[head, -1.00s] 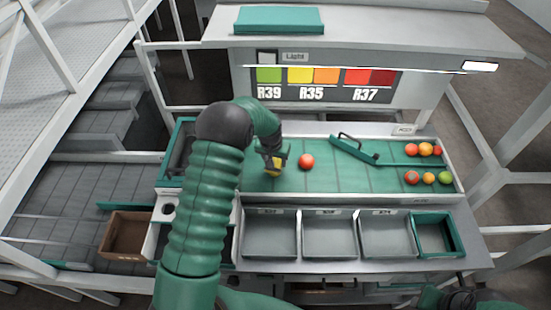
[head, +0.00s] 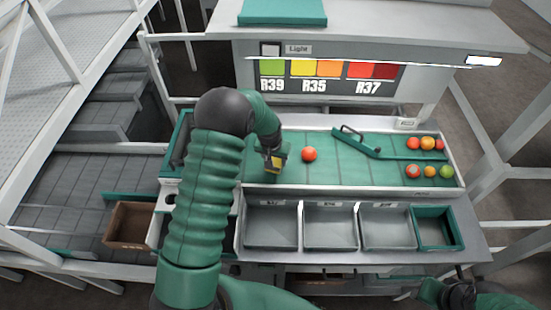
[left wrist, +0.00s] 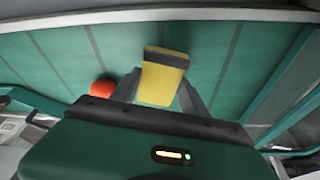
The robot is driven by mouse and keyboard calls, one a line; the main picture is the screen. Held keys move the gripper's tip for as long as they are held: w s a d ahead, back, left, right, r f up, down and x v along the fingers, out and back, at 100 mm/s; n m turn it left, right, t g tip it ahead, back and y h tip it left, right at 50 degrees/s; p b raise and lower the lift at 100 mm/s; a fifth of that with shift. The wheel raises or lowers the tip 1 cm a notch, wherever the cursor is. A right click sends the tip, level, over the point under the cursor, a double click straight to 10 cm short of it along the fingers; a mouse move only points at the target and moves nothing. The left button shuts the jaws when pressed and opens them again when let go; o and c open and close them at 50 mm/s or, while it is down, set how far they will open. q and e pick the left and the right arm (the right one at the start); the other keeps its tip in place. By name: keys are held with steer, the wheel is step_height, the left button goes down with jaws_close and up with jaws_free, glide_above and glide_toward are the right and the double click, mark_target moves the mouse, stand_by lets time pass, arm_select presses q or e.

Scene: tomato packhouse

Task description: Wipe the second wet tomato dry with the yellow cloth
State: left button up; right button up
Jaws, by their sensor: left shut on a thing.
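My left gripper (head: 274,160) is shut on the yellow cloth (left wrist: 163,82), a folded pad with a dark band across its far end. It is over the left part of the green belt, and I cannot tell whether the cloth touches the belt. A red-orange tomato (head: 309,154) lies alone on the belt, just right of the cloth and apart from it. It also shows in the left wrist view, left of the cloth (left wrist: 102,89). Wetness cannot be made out. A dark part of my right arm (head: 462,292) shows at the bottom right, its jaws not clear.
Several tomatoes (head: 427,143) sit in two rows at the belt's right end, by a green diverter bar (head: 356,143). Grey bins (head: 271,246) and a green crate (head: 455,248) line the front. A brown box (head: 128,238) stands at left. A colour chart (head: 330,80) is behind.

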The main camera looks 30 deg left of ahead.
arm_select(q)
steer(key=shift+w+a+f+b, duration=0.15)
steer(key=shift+w+a+b, duration=0.15)
steer(key=shift+w, duration=0.6)
steer(key=shift+w+a+f+b, duration=0.15)
steer(key=shift+w+a, duration=0.1)
steer(key=shift+w, duration=0.6)
steer(key=shift+w+r, duration=0.15)
steer(key=shift+s+d+p, duration=0.25)
steer(key=shift+s, duration=0.75)
steer(key=shift+s+d+p, duration=0.25)
steer(key=shift+s, duration=0.7)
steer(key=shift+w+a+b, duration=0.2)
steer(key=shift+w, duration=0.5)
steer(key=shift+w+a+b, duration=0.15)
steer(key=shift+w+a, duration=0.05)
steer(key=shift+w, duration=0.5)
steer(key=shift+w+a+b, duration=0.2)
steer(key=shift+w, duration=0.5)
